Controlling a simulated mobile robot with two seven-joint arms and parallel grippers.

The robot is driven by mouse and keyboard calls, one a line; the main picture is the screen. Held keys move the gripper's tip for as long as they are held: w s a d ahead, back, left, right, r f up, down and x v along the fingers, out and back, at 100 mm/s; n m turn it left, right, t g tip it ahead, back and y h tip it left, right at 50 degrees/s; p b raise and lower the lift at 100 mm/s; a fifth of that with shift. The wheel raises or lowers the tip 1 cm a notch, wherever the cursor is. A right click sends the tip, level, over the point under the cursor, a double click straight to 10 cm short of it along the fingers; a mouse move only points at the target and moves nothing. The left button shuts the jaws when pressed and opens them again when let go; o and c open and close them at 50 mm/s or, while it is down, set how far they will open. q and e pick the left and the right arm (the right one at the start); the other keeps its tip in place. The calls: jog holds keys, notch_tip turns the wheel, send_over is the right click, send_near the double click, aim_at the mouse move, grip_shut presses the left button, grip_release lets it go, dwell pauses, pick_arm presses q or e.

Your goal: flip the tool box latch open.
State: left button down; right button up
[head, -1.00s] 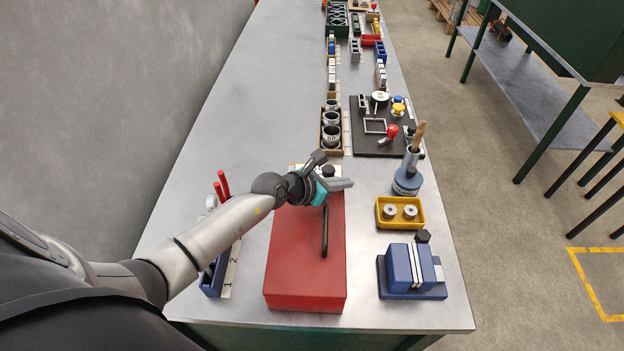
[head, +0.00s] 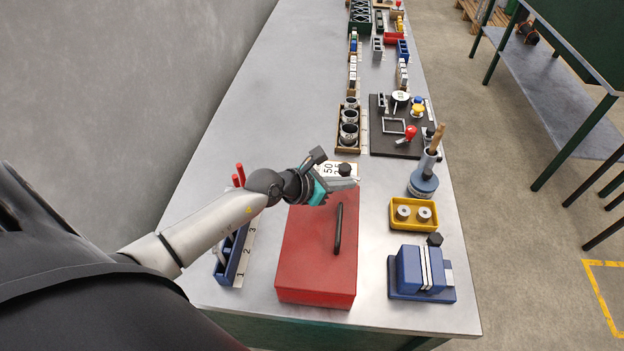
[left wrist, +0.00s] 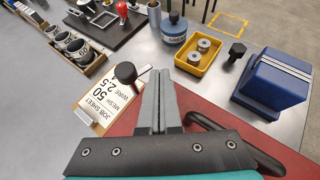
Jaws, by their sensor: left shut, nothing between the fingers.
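The red tool box (head: 312,270) stands closed near the front edge of the bench, with a dark bar handle (head: 338,228) on its lid. Its latch cannot be made out in either view. My left gripper (head: 350,184) is over the far end of the box. In the left wrist view the gripper (left wrist: 155,95) has its fingers together with nothing between them, above the far edge of the red lid (left wrist: 110,128). The handle (left wrist: 240,140) lies to the right of the fingers there. My right gripper is not in view.
A job sheet (left wrist: 96,100) and a black knob (left wrist: 124,73) are beside the fingers. A blue tool rack (head: 233,258) stands left.

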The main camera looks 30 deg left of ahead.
pick_arm(q)
jog(key=v, duration=1)
jog(key=shift+p, duration=0.4)
jog(key=shift+s+r, duration=0.1)
